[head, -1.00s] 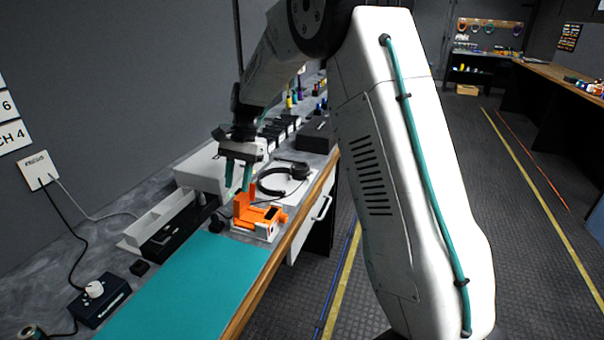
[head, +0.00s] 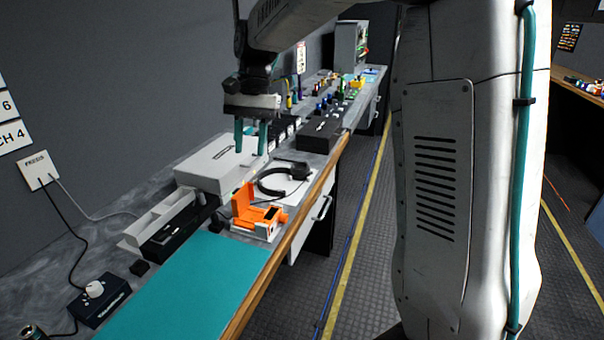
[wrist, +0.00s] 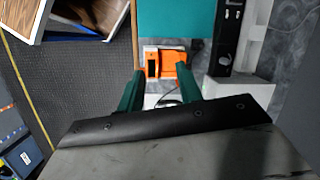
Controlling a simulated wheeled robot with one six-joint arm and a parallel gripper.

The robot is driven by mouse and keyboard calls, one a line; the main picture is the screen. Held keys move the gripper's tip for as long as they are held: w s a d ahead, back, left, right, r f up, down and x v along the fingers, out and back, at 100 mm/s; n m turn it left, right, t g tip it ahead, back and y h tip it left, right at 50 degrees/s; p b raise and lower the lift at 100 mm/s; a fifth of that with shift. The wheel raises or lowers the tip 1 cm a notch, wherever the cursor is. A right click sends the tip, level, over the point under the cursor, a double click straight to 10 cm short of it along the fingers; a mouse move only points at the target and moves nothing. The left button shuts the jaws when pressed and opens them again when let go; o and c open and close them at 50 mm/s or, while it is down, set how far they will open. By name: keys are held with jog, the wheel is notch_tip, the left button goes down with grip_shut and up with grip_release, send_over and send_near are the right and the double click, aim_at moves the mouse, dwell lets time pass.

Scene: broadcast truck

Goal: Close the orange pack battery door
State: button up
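The orange pack (head: 262,217) sits on a white base on the bench, just beyond the teal mat. Its battery door (head: 242,198) appears to stand up open at the pack's left side. In the wrist view the orange pack (wrist: 173,64) shows beyond the fingers, beside the mat's edge; the door's angle cannot be told there. My gripper (head: 250,150) is above the bench, higher than the pack and apart from it. Its two teal fingers point down, spread open with nothing between them. They also show in the wrist view (wrist: 159,85).
Headphones (head: 284,178) lie on a white sheet just behind the pack. A white box (head: 212,165) and a divided tray (head: 160,218) stand to the left. The teal mat (head: 180,285) is clear. The bench's wooden edge (head: 290,240) runs close on the pack's right.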

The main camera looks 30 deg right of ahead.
jog(key=s+r+n+t+h, duration=0.1)
jog(key=s+n, duration=0.4)
jog(key=s, duration=1.5)
jog(key=shift+s+r+t+h, duration=0.4)
jog(key=shift+r+t, duration=0.1)
jog(key=shift+a, duration=0.1)
jog(key=m+g+y, duration=0.3)
jog(key=m, duration=0.4)
send_near(237, 190)
jog(key=shift+m, duration=0.3)
jog(key=x, duration=0.7)
jog(key=shift+a, duration=0.1)
